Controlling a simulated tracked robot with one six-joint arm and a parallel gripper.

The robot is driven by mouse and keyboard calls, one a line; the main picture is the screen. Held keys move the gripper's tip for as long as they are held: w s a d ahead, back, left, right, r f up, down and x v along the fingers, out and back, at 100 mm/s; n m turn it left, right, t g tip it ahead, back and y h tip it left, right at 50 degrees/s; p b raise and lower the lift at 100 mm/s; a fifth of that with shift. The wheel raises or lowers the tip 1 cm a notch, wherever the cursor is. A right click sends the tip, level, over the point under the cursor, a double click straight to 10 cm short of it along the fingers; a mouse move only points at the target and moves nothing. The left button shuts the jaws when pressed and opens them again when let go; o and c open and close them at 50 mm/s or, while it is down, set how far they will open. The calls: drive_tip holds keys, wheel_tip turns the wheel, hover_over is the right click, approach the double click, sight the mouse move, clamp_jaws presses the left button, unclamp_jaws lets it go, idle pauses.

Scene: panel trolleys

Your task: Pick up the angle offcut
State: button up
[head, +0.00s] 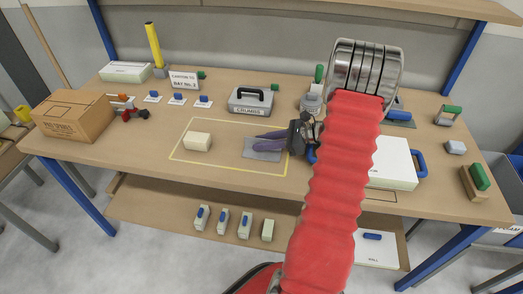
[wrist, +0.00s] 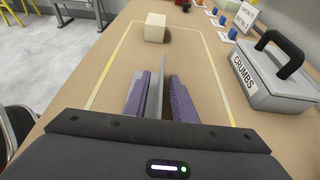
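The angle offcut (head: 262,153) is a grey L-shaped metal piece on the bench, inside the yellow outline. In the wrist view its upright leg (wrist: 163,62) stands between the two purple fingers, and its flat leg (wrist: 133,84) lies to the left, partly hidden under the left finger. My gripper (head: 270,136) is low over it, with one finger on each side of the upright leg. In the wrist view my gripper (wrist: 160,85) shows a strip of bench between the leg and the right finger, so it looks open.
A cream block (head: 197,141) shares the yellow outline. It also shows ahead in the wrist view (wrist: 155,28). A grey CRUMBS box (head: 250,101) with a black handle stands behind. A white case (head: 392,165) is right of my arm. A cardboard box (head: 73,115) is far left.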

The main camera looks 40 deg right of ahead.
clamp_jaws()
idle(1.2)
